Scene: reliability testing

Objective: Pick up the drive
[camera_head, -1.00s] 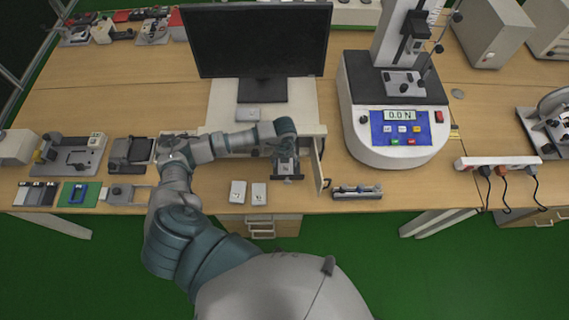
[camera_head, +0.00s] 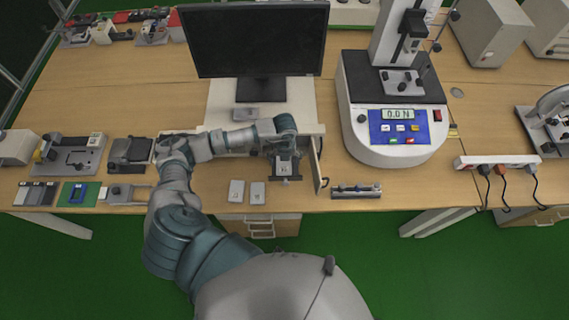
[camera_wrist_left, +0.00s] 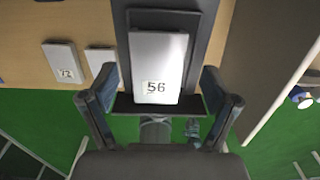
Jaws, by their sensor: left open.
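A silver drive (camera_wrist_left: 157,60) with the label "56" lies in a dark tray-like holder (camera_wrist_left: 160,109) in the left wrist view. In the head view the same drive (camera_head: 284,168) shows at the front edge of the bench, just below my left wrist. My left gripper (camera_wrist_left: 158,88) is open, with one finger on each side of the drive's near end. I cannot tell whether the fingers touch it. In the head view my forearm and wrist hide most of the fingers. My right gripper is not in view.
Two other drives, one labelled "72" (camera_wrist_left: 62,62), lie left of the holder. A small open door (camera_head: 317,165) stands close on the right. A monitor (camera_head: 255,40) stands behind, and a force tester (camera_head: 395,150) with a display stands to the right.

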